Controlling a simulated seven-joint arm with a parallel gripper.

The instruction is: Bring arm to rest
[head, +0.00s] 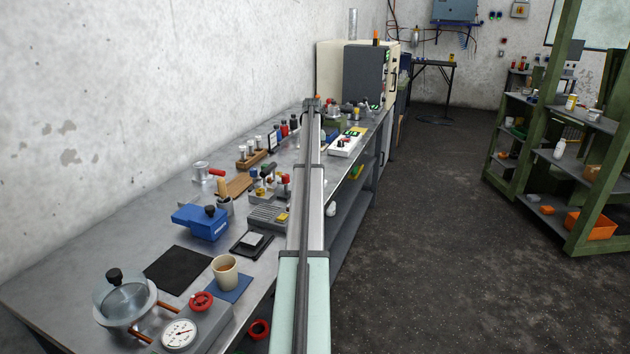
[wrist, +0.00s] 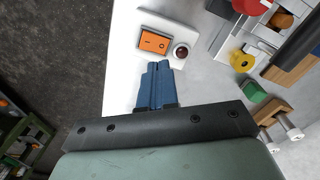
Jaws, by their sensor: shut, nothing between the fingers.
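My gripper (wrist: 156,66) shows in the wrist view with its two blue fingers together and nothing between them. Its fingertips appear over a white device with an orange rocker switch (wrist: 154,41) and a dark red round button (wrist: 181,52). The height above the device is hard to judge. In the head view my arm runs up the middle of the picture along the bench (head: 172,262); the fingers cannot be made out there.
The bench holds a glass-lidded pot (head: 125,297), a gauge (head: 180,334), a cup (head: 225,271), a blue box (head: 201,222) and several small items. A cream cabinet (head: 328,75) stands at the far end. Open floor (head: 430,220) lies right, before a green shelf (head: 585,200).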

